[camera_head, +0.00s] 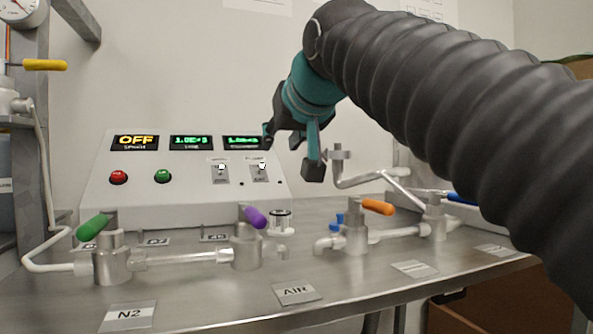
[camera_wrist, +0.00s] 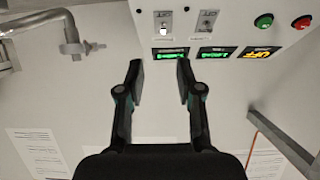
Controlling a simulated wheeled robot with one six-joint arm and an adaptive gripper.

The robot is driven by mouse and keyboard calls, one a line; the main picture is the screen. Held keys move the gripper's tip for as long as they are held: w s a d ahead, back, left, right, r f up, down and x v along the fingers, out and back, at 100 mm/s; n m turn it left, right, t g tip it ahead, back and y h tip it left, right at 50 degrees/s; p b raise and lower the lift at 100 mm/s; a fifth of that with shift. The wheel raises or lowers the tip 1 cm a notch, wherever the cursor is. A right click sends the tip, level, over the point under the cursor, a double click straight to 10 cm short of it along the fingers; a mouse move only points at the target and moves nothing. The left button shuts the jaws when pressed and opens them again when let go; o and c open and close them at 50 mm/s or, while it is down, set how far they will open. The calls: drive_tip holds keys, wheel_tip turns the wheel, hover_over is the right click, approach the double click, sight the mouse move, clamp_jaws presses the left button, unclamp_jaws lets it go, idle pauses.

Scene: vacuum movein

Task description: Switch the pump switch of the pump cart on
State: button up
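A sloped white control panel (camera_head: 140,190) stands at the back of the bench. It carries two small toggle switches, a left one (camera_head: 220,172) and a right one (camera_head: 262,170); their labels are too small to read, so I cannot tell which is the pump switch. In the wrist view, which sees the panel upside down, the right switch (camera_wrist: 163,24) and the left switch (camera_wrist: 207,21) show beyond the fingertips. My gripper (camera_head: 291,150) is open and empty, in front of the panel's upper right; its spread fingers show in the wrist view (camera_wrist: 160,68).
An orange OFF display (camera_head: 135,143) and two green displays top the panel. Red (camera_head: 118,177) and green (camera_head: 163,176) buttons sit below them. Valves with green (camera_head: 93,227), purple (camera_head: 255,217) and orange (camera_head: 378,207) handles, plus pipes, stand on the bench before and beside the panel.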

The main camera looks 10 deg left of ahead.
sight(262, 166)
drive_tip(key=x, duration=1.1)
drive_tip(key=shift+w+a+f, duration=0.15)
drive_tip(key=shift+a+f, duration=0.05)
drive_tip(key=shift+a, duration=0.25)
clamp_jaws()
